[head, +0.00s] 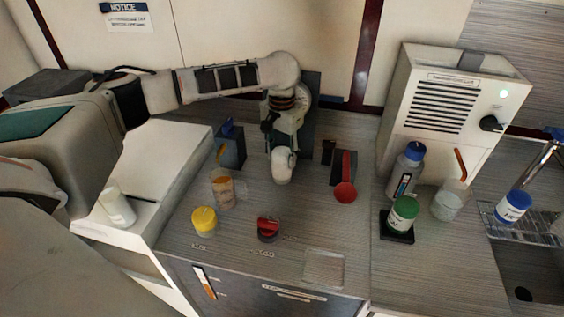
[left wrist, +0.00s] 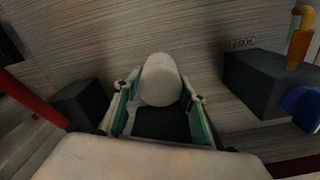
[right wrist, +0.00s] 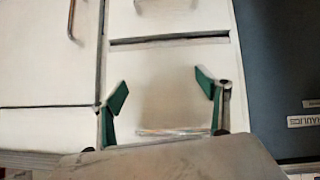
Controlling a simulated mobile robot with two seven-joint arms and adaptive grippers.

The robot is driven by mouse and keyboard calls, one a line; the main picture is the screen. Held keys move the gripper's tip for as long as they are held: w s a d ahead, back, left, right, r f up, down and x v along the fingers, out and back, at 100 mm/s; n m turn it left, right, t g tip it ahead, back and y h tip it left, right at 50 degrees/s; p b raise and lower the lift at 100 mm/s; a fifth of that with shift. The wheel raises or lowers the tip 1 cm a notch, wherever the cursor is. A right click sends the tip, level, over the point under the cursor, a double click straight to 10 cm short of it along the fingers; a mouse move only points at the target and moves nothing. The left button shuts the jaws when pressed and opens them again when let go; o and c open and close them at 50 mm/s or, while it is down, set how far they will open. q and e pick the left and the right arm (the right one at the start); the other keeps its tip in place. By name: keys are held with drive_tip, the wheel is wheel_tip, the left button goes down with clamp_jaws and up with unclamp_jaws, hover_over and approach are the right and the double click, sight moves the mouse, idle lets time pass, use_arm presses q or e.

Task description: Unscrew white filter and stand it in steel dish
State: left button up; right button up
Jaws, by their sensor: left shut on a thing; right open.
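The white filter (head: 283,168) is a rounded white cylinder below my left gripper (head: 282,148) in the head view. It also shows in the left wrist view (left wrist: 160,80), between the green-padded fingers of the left gripper (left wrist: 161,92), which is shut on it. I cannot tell whether the filter still touches a mount. A shallow, pale grey square dish (head: 323,268) lies at the counter's front edge; I cannot tell whether it is steel. My right gripper (right wrist: 162,86) is open and empty in front of white drawer fronts in the right wrist view.
A yellow-lidded jar (head: 204,220), a red-and-black item (head: 268,229) and a red scoop (head: 345,190) stand around the middle. A green-lidded jar (head: 404,214) and blue-capped bottle (head: 408,168) stand right, before a white vented box (head: 446,105). Bare counter lies below the filter.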

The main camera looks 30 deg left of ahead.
use_arm(q)
drive_tip(key=o, duration=0.9)
drive_tip(key=shift+o, duration=0.2)
drive_tip(key=m, duration=0.4)
drive_tip(key=shift+m, duration=0.3)
drive_tip(key=m, duration=0.4)
drive_tip(key=shift+m, duration=0.4)
drive_tip(key=m, duration=0.4)
drive_tip(key=shift+m, duration=0.4)
drive_tip(key=m, duration=0.4)
